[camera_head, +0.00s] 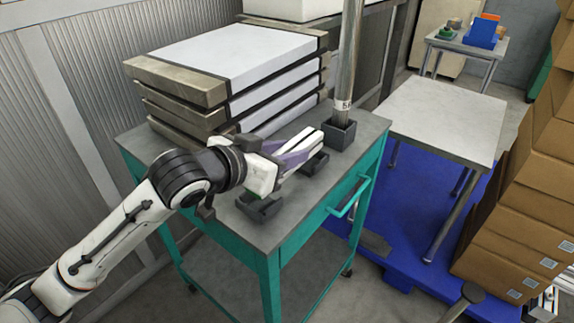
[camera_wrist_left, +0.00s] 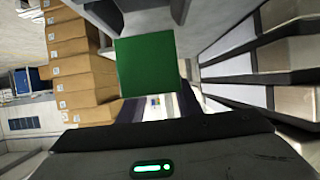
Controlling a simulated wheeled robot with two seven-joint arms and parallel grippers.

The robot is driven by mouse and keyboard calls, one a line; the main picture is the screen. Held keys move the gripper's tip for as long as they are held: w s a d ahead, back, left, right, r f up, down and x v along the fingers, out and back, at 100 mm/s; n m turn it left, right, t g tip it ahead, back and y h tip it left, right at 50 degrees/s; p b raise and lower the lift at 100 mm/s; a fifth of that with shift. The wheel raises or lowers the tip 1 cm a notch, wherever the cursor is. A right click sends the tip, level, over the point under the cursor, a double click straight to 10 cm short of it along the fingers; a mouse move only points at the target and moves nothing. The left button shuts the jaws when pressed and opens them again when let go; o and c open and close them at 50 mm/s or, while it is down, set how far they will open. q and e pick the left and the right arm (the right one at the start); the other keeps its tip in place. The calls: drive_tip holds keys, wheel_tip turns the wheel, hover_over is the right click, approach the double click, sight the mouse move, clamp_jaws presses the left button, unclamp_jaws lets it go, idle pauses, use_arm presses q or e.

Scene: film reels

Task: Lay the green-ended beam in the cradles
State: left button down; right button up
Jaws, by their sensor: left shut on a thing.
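My left gripper (camera_head: 284,154) is shut on the beam (camera_head: 308,142) above the near part of the cart top. Dark cradles stand on the cart: a near one (camera_head: 258,207) below the near end and another (camera_head: 314,163) by the far part. I cannot tell whether the beam touches them. The gripper hides part of the beam. My right gripper is not in view.
The cart (camera_head: 225,212) has a teal frame. Flat white cases (camera_head: 235,55) are stacked behind the gripper. A metal pole (camera_head: 348,60) stands in a dark socket (camera_head: 340,134) at the cart's far right. A pale table (camera_head: 440,115) and cardboard boxes (camera_head: 520,225) are to the right.

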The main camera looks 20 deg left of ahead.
use_arm(q)
wheel_tip(320, 180, down, 3)
drive_tip(key=shift+r, duration=0.15)
drive_tip(key=shift+f, duration=0.55)
drive_tip(key=c, duration=1.3)
unclamp_jaws()
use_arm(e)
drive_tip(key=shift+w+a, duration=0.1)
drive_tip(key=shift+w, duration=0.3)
